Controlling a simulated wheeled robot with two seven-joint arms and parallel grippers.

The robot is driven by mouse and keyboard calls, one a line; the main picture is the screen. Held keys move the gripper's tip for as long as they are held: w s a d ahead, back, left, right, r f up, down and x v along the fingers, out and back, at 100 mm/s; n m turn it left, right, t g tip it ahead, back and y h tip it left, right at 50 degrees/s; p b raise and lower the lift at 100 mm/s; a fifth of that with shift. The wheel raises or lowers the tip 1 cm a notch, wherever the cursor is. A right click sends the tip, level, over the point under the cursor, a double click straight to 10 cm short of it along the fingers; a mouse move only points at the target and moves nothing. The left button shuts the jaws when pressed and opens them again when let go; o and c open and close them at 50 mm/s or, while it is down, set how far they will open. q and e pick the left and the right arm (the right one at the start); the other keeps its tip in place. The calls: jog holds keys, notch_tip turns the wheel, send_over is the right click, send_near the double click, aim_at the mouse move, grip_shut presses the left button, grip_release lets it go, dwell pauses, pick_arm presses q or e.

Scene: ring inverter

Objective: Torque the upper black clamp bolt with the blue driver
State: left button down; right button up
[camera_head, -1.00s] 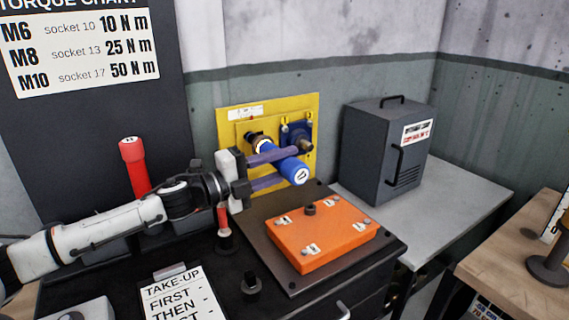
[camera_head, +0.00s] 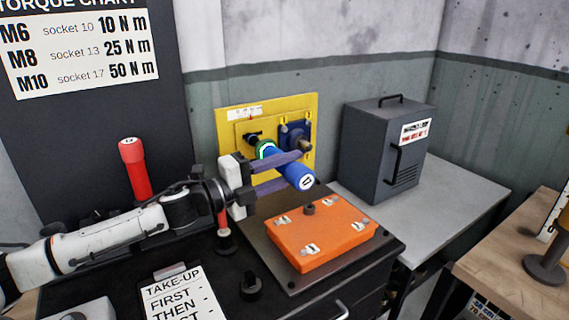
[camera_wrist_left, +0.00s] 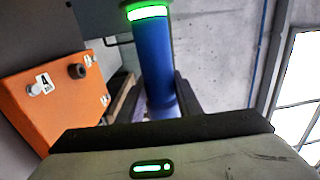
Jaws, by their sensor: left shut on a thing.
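The blue driver (camera_head: 297,176) is held by my left gripper (camera_head: 285,170), whose fingers are shut around its handle. A green lit ring shows at its front end in the head view, and the wrist view shows the same blue handle (camera_wrist_left: 154,60) with the bright green ring. The driver points at the yellow plate (camera_head: 309,105) on the wall. A black bolt (camera_head: 253,136) sits at the upper left of the plate, just beyond the ring. I cannot tell whether the driver tip touches it. My right gripper is out of view.
A dark blue block (camera_head: 293,134) is on the plate right of the driver. An orange box (camera_head: 330,235) with labelled bolts lies below. A red driver (camera_head: 135,170) stands at left. A grey cabinet (camera_head: 375,155) stands on the grey table at right.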

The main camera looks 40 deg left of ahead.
pick_arm(q)
jog(key=shift+s+d+r+p, duration=0.1)
jog(key=shift+s+d+p, duration=0.15)
jog(key=shift+d, duration=0.4)
jog(key=shift+s+d+r+p, duration=0.1)
jog(key=shift+s+d+p, duration=0.1)
jog(key=shift+d, duration=0.4)
